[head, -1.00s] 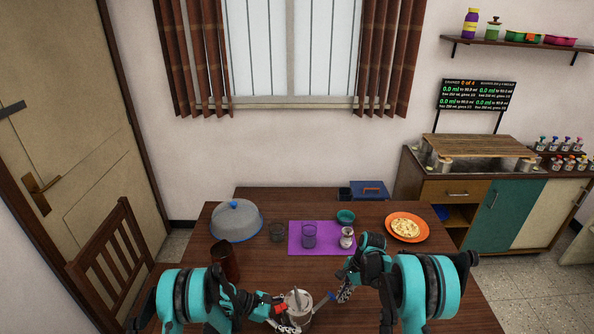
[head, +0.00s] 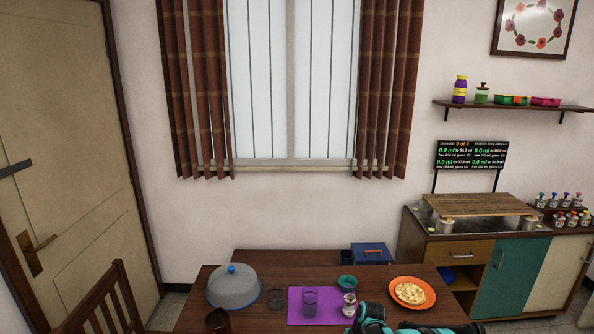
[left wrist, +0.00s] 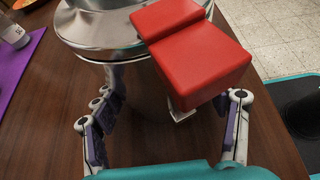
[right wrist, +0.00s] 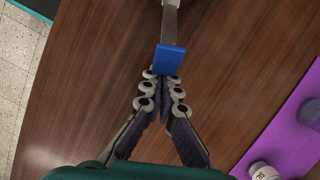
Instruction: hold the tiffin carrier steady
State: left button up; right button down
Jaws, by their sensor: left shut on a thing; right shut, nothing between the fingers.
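The steel tiffin carrier (left wrist: 92,27) shows its shiny rounded side and rim at the top of the left wrist view. A red latch-like block (left wrist: 195,55) juts from it towards the camera and hides part of the grip. My left gripper (left wrist: 165,110) has its fingers spread to either side and is closed on the carrier. In the right wrist view my right gripper (right wrist: 162,85) is shut and empty, its tips just short of a blue block (right wrist: 170,58) on a metal strip. Only a bit of steel shows beyond that strip. The head view cuts off the carrier.
On the wooden table (head: 255,310) are a domed steel cover (head: 234,288), a purple mat (head: 325,312) with a glass (head: 310,300) and a small jar (head: 349,305), and an orange plate (head: 412,293) of food.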

jog(key=shift+s+a+r, duration=0.15)
jog(key=shift+s+a, duration=0.15)
jog(key=shift+a, duration=0.5)
jog(key=shift+s+a+r, duration=0.1)
jog(key=shift+s+a, duration=0.15)
jog(key=shift+a, duration=0.55)
pick_arm(q)
jog(key=shift+d, duration=0.1)
pick_arm(e)
jog(key=shift+s+a, duration=0.2)
jog(key=shift+a, duration=0.1)
jog(key=shift+s+a+r, duration=0.1)
jog(key=shift+s+a, duration=0.1)
jog(key=shift+a, duration=0.3)
jog(key=shift+w, duration=0.1)
jog(key=shift+d, duration=0.1)
jog(key=shift+d+r, duration=0.1)
jog(key=shift+r, duration=0.15)
jog(key=d+v, duration=0.1)
jog(key=v, duration=0.8)
jog(key=shift+w, duration=0.3)
jog(key=shift+d, duration=0.1)
